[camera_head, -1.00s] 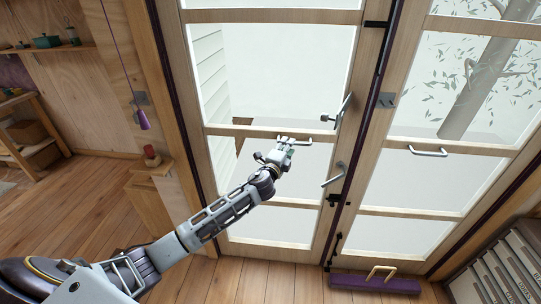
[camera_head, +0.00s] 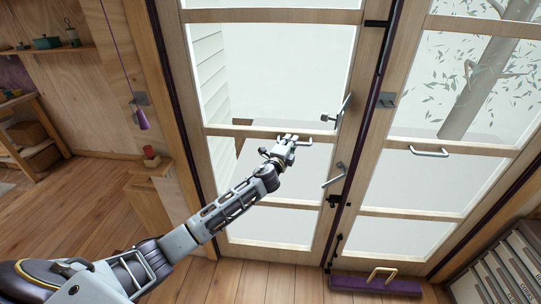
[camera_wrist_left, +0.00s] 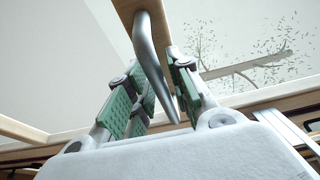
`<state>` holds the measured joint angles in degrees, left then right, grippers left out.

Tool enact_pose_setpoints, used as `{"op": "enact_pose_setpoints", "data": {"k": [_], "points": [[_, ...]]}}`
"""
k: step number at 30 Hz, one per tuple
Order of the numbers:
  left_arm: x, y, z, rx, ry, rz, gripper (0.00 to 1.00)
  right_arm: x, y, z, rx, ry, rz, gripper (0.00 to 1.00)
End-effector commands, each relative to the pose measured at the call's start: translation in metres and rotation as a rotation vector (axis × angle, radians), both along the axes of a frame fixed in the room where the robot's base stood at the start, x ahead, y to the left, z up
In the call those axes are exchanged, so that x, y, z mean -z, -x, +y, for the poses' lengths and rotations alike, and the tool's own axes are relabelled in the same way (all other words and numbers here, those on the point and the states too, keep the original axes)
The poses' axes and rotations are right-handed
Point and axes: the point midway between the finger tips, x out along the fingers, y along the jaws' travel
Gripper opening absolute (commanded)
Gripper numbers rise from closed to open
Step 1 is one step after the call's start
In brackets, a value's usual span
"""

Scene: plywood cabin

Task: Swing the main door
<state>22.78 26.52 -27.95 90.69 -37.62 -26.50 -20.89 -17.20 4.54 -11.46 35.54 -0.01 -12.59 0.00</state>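The main door (camera_head: 270,131) is a wooden-framed glass door that looks shut in its frame. A grey bar handle (camera_head: 305,141) sits on its middle rail; in the left wrist view the handle (camera_wrist_left: 152,62) reaches down between my finger pads. My left gripper (camera_head: 288,142) is at this handle. Its green-padded fingers (camera_wrist_left: 158,92) are apart, on either side of the bar; the right finger is close to it, and contact is unclear. A lever (camera_head: 343,108) and a second grey handle (camera_head: 334,176) are on the door's right stile. My right gripper is not in view.
A second glazed panel (camera_head: 420,180) with its own handle (camera_head: 429,152) stands to the right. A purple box (camera_head: 370,285) lies on the floor by the sill. A small wooden stand (camera_head: 150,178) is left of the door; binders (camera_head: 500,270) stand at lower right.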

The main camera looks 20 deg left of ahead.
Motion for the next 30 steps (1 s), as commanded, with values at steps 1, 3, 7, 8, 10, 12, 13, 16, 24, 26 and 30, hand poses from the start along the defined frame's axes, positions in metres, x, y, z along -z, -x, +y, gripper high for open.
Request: {"op": "enact_pose_setpoints", "data": {"k": [1,3,7,8,10,12,13,16,24,26,30], "points": [[0.0,0.0,0.0,0.0,0.0,0.0,0.11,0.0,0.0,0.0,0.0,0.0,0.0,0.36],[0.0,0.0,0.0,0.0,0.0,0.0,0.02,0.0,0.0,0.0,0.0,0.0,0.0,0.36],[0.0,0.0,0.0,0.0,0.0,0.0,0.0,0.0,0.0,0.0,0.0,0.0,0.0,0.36],[0.0,0.0,0.0,0.0,0.0,0.0,0.0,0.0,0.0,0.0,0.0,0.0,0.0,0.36],[0.0,0.0,0.0,-0.001,0.0,0.0,0.0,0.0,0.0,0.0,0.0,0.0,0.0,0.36],[0.001,-0.002,0.001,-0.004,0.0,0.0,0.0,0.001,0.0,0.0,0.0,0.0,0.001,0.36],[0.001,-0.002,0.001,-0.006,0.0,0.0,0.0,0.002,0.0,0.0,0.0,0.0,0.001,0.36],[0.0,-0.006,0.002,-0.014,0.0,-0.001,0.0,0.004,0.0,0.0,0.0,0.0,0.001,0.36],[0.0,-0.017,0.006,-0.039,0.0,-0.001,0.0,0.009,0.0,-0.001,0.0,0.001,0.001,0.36],[0.0,-0.02,0.007,-0.045,0.0,-0.002,0.0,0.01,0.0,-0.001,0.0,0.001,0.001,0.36],[0.0,-0.025,0.009,-0.058,-0.001,0.0,0.0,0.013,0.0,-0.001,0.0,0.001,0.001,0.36]]}}
